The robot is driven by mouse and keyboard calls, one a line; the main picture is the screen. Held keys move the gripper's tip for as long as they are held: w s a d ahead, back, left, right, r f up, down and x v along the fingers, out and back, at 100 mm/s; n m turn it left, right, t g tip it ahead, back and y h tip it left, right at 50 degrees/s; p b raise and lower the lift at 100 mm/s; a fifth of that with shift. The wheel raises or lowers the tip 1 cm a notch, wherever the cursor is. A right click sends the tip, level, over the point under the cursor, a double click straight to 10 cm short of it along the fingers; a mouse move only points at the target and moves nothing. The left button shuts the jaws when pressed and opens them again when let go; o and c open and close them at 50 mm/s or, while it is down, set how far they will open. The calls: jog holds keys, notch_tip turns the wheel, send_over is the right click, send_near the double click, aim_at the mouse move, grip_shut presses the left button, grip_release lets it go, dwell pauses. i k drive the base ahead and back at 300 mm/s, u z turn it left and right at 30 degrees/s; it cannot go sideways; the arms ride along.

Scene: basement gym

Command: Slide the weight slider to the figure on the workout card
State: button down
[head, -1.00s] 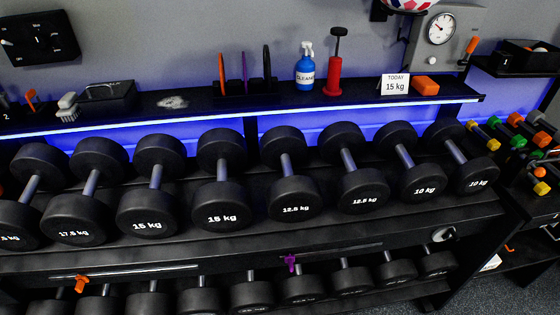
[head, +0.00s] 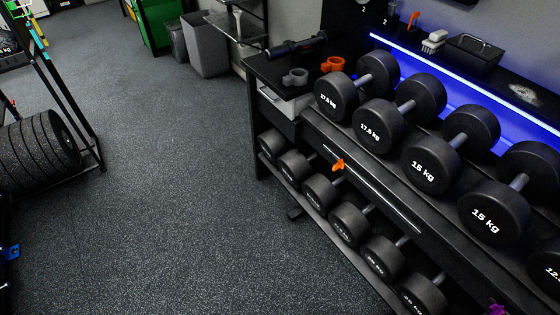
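An orange knob (head: 338,164) sits on a long pale slotted rail (head: 385,202) on the front of the dumbbell rack, near the rail's left end. A purple knob (head: 497,310) is cut off at the bottom right edge. I cannot tell which knob is the weight slider, and no scale figures are readable at the rail. The workout card is out of view now; a second ago it showed "TODAY 15 kg" on the shelf. My gripper is not in view.
The rack holds dumbbells in two tiers, such as a 15 kg one (head: 430,165). Collars (head: 333,64) lie on its left end top. Open speckled floor (head: 170,170) lies left of it. A weight-plate rack (head: 45,140) stands far left; grey bins (head: 205,45) stand behind.

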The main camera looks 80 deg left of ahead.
aim_at(341, 163)
jog(key=u, duration=2.3)
